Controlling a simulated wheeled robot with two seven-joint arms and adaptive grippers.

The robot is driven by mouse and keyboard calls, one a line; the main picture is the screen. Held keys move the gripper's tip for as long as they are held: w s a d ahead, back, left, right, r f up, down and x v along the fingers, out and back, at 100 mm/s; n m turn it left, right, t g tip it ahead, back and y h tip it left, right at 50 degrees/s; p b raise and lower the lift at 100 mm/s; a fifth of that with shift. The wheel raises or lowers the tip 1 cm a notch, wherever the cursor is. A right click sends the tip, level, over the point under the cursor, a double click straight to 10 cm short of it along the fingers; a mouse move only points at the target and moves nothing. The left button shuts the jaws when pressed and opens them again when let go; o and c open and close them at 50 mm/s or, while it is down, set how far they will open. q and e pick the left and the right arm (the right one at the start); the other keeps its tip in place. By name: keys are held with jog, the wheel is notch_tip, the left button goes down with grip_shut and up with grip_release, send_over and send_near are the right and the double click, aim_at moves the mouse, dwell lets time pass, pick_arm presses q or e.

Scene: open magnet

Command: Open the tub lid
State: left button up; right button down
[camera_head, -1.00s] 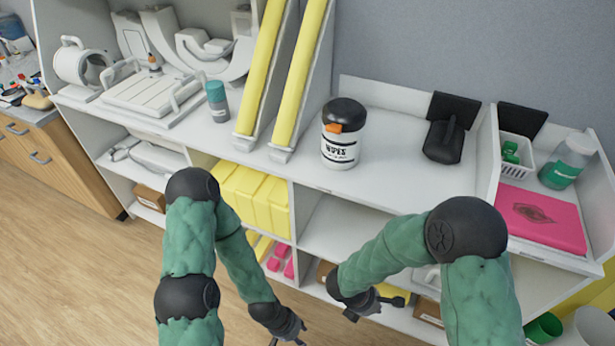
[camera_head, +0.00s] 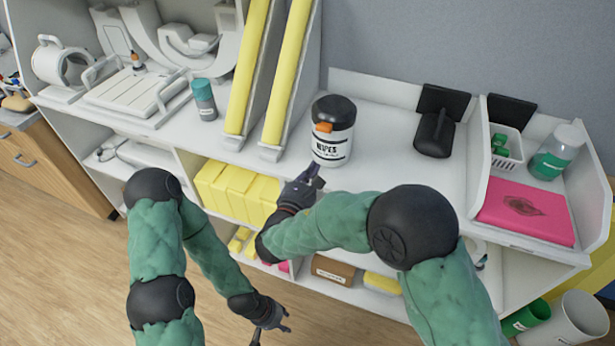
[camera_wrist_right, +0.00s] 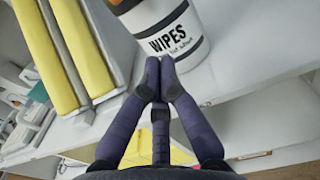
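The tub is a white cylinder marked WIPES (camera_head: 333,148) with a black lid (camera_head: 333,110) and an orange tab (camera_head: 323,127) on the lid's front edge. It stands upright on the white counter, lid on. My right gripper (camera_head: 316,170) is just in front of the tub's lower left side, below the lid. In the right wrist view its fingertips (camera_wrist_right: 160,80) are together with nothing seen between them, overlapping the tub's label (camera_wrist_right: 172,38); contact cannot be told. The lid's top is out of that view. My left gripper (camera_head: 270,336) hangs low in front of the shelves, fingers apart and empty.
Yellow slanted panels (camera_head: 288,75) stand left of the tub. A teal-capped bottle (camera_head: 204,99) is further left. A black device (camera_head: 434,133) stands to the right, beyond bare counter (camera_head: 385,155). A pink case (camera_head: 525,210) lies far right.

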jog(key=w+d+r, duration=0.2)
jog(key=w+r, duration=0.1)
jog(key=w, duration=0.3)
jog(key=shift+r+b, duration=0.35)
jog(key=shift+s, duration=0.1)
